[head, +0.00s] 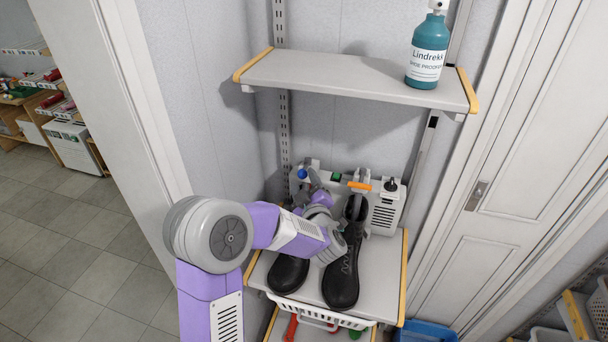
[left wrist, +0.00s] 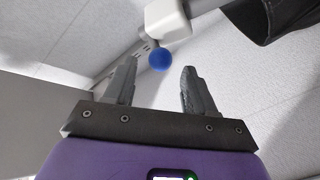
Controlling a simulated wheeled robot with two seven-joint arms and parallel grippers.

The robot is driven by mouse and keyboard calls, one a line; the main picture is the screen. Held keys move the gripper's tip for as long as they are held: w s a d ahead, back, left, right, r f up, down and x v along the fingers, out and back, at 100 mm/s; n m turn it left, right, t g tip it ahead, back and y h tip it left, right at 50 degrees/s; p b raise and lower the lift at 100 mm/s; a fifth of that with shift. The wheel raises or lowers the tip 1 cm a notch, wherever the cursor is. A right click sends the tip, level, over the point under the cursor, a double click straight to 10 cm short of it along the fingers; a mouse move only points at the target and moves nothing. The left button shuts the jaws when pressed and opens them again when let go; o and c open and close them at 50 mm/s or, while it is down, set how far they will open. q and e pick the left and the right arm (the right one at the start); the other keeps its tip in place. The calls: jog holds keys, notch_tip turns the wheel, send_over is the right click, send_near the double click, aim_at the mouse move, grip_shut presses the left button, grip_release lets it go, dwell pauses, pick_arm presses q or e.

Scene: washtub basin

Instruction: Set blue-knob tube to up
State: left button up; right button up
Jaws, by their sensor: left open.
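The blue knob (head: 302,174) sits at the left end of the white shoe dryer (head: 385,215) on the lower shelf. In the left wrist view the blue knob (left wrist: 160,60) hangs from a white block (left wrist: 168,20) with a grey tube beside it. My left gripper (head: 311,184) is close to the knob, and my arm hides much of the blue-knob tube. In the left wrist view the left gripper (left wrist: 159,72) is open and empty, with the knob appearing between its fingertips. I cannot tell whether they touch. My right gripper is not in view.
Two black shoes stand on the lower shelf, the right one (head: 341,275) under a tube with an orange handle (head: 358,185). An upper shelf (head: 345,78) holds a teal bottle (head: 427,50). A white basket (head: 320,313) is below. A wall is close on the left.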

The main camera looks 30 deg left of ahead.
aim_at(304, 177)
pick_arm(q)
jog(key=shift+x, duration=1.5)
jog(key=shift+f, duration=0.1)
jog(key=shift+w, duration=0.1)
grip_shut()
